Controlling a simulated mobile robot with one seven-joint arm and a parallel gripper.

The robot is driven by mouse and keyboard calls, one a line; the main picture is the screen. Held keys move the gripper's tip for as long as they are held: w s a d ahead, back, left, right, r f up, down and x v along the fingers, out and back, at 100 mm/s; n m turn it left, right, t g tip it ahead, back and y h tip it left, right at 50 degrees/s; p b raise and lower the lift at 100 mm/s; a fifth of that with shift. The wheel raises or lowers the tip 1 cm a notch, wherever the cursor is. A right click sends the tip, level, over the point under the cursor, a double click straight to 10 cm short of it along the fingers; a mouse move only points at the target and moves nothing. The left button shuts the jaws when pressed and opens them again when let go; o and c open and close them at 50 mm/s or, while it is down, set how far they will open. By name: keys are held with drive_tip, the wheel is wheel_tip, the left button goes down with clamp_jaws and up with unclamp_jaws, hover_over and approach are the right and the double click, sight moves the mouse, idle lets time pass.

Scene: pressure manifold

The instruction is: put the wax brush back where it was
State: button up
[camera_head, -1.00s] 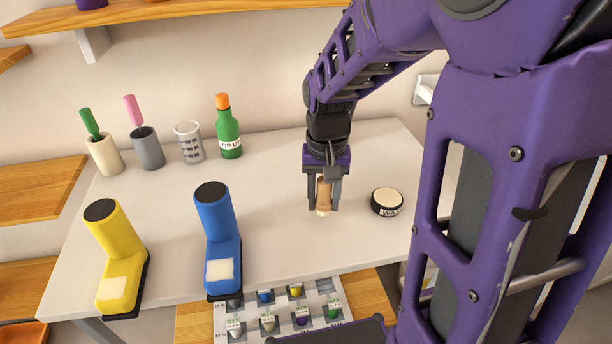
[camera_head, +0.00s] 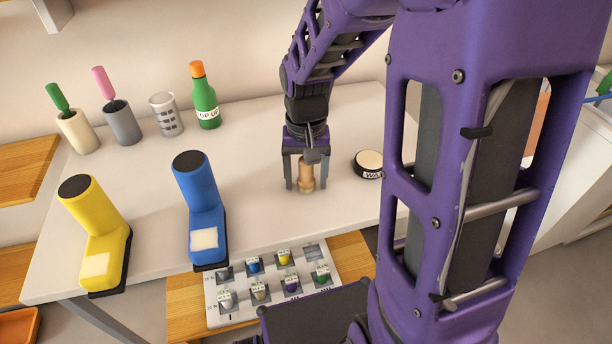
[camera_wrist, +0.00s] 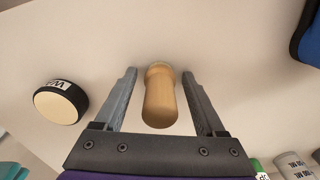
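The wax brush (camera_head: 306,176) has a light wooden handle and stands upright on the white table, just left of the wax tin (camera_head: 367,164). My gripper (camera_head: 306,186) is above it, pointing down, with one finger on each side of the handle. In the wrist view the brush (camera_wrist: 160,98) is between the fingertips (camera_wrist: 160,76), with a visible gap on both sides. The gripper is open and not holding it. The brush's lower end is hard to make out. The wax tin (camera_wrist: 60,103), black with a cream top, also shows in the wrist view.
Two brush cups, a beaker (camera_head: 166,115) and a green bottle (camera_head: 205,100) stand along the back. A tray of small weights (camera_head: 272,279) is below the front edge. The table between is clear.

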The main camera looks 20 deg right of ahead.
drive_tip(key=shift+r, duration=0.15)
wheel_tip(320, 180, up, 12)
drive_tip(key=p, duration=0.2)
drive_tip(key=shift+p, duration=0.3)
drive_tip(key=shift+w, duration=0.1)
